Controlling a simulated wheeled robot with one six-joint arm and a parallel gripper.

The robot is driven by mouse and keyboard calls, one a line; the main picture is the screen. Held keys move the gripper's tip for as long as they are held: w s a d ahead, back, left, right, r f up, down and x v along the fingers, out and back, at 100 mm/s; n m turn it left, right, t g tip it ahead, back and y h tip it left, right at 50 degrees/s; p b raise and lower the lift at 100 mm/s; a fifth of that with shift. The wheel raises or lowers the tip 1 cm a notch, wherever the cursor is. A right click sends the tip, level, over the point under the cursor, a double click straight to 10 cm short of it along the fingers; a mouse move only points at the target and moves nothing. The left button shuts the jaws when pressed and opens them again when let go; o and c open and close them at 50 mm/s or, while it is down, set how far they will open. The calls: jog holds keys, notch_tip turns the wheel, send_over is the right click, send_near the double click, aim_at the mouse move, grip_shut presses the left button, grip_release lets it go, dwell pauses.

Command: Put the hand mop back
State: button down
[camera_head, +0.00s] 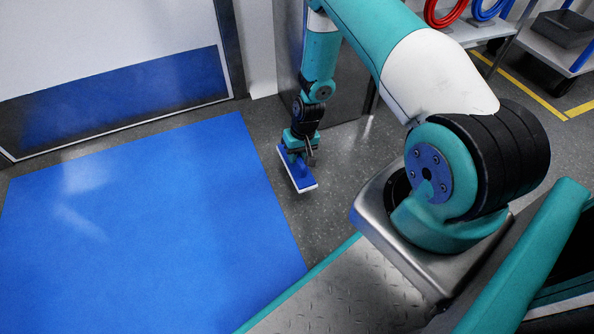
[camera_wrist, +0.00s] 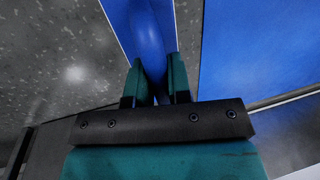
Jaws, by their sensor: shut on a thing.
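The hand mop (camera_head: 302,180) has a blue top and a white pad edge. My gripper (camera_head: 301,148) is shut on it and holds it over the grey floor, just right of the blue mat's far right corner. In the wrist view, the mop's rounded blue handle (camera_wrist: 147,35) sits between the two teal fingers of my gripper (camera_wrist: 156,78). The mop's far end is cut off by the top of that view. The head view does not show clearly whether the pad touches the floor.
A large blue mat (camera_head: 150,215) covers the floor at left, before a white door with a blue lower panel (camera_head: 125,95). A grey cabinet (camera_head: 345,90) stands behind my gripper. Carts with red hose (camera_head: 446,14) and a dark bin (camera_head: 563,29) are at upper right.

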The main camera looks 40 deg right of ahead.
jog(key=shift+f+b, duration=1.3)
jog(key=shift+f, duration=1.1)
jog(key=shift+f, duration=0.15)
jog(key=c, duration=1.1)
grip_release()
jog(key=shift+o, duration=0.2)
